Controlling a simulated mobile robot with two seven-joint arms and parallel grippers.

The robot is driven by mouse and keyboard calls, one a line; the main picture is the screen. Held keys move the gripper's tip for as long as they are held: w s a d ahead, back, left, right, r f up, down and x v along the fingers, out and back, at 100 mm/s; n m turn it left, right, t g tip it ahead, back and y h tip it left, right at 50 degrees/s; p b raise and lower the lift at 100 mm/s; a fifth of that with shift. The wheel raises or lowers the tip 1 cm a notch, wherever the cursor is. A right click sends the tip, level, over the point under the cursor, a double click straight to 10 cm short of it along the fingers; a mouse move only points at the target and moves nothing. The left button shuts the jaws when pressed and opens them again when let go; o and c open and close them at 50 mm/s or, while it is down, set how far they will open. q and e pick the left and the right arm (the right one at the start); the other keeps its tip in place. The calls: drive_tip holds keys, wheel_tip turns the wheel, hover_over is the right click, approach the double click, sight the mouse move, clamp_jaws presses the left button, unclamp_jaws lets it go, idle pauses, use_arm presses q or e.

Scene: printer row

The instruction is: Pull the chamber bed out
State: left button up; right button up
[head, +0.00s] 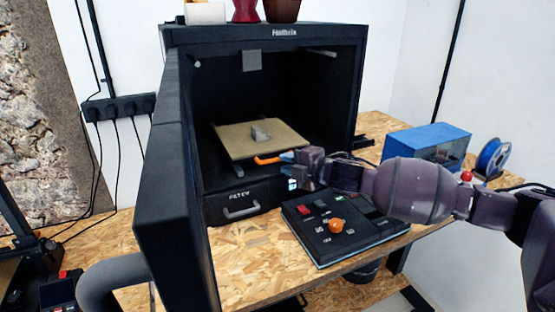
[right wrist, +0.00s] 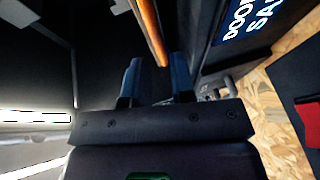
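The chamber bed (head: 236,141) is a flat tan plate inside the open black printer chamber, with a small grey printed piece (head: 261,133) on it. An orange handle (head: 267,160) is at its front edge; it also shows as an orange bar in the right wrist view (right wrist: 151,30). My right gripper (head: 284,157) is at the handle's right end, at the chamber mouth. In the right wrist view its two dark blue fingers (right wrist: 156,76) are apart, with the bar's end between their tips and a gap to the left finger. My left gripper is not in view.
The printer door (head: 170,200) stands open at the left. A drawer (head: 240,205) with a metal handle is below the bed. A control box (head: 340,225) with an orange knob sits under my right arm. A blue box (head: 428,142) and spool (head: 492,158) stand at the right.

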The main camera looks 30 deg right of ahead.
sight(277, 171)
drive_tip(key=shift+x, duration=2)
clamp_jaws()
